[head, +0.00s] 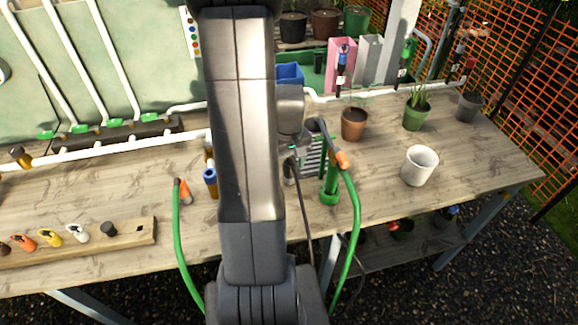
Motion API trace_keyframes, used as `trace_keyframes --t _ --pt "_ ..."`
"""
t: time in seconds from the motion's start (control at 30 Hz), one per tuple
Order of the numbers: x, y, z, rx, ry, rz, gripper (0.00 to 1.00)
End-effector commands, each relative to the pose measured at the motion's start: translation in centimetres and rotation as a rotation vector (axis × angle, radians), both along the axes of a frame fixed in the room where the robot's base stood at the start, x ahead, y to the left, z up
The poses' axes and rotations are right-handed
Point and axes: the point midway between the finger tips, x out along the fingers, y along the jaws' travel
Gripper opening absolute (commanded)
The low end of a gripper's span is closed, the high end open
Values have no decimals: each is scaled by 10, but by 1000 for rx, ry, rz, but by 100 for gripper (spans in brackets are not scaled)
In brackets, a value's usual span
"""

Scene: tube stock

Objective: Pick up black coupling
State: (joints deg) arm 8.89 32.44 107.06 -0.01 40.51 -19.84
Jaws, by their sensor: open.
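A small black coupling (109,229) stands at the right part of a wooden board (140,236) on the left side of the bench. White, yellow and orange fittings sit in a row to its left. My arm rises through the middle of the view. My gripper (300,150) is partly seen just right of the arm, over the middle of the bench, well to the right of the black coupling and apart from it. Its jaws are open, but the fingers are small and partly hidden, and I see nothing held in them.
A green hose (355,230) with an orange end arches right of my arm, near a green upright fitting (329,185). Another hose end (181,192) stands left of it. A white pot (419,165) and plant pots stand right. White pipes (110,153) cross the back left.

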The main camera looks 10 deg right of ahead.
Motion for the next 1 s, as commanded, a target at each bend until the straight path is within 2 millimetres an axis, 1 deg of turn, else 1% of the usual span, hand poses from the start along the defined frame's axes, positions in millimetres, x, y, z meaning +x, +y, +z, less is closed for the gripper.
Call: trace_keyframes --t 0.03,0.13,0.37,0.47,0.6,0.63,0.87,1.0 --pt "-1 0 -4 0 3 0 58" --pt "0 0 -9 0 1 0 58" --pt "0 0 -10 0 0 0 58" --pt "0 0 -10 0 0 0 40" --pt "0 0 -10 0 0 0 13" --pt "0 0 -10 0 0 0 9" --pt "0 0 -9 0 -1 0 9" --pt "1 0 -1 0 -4 0 9"
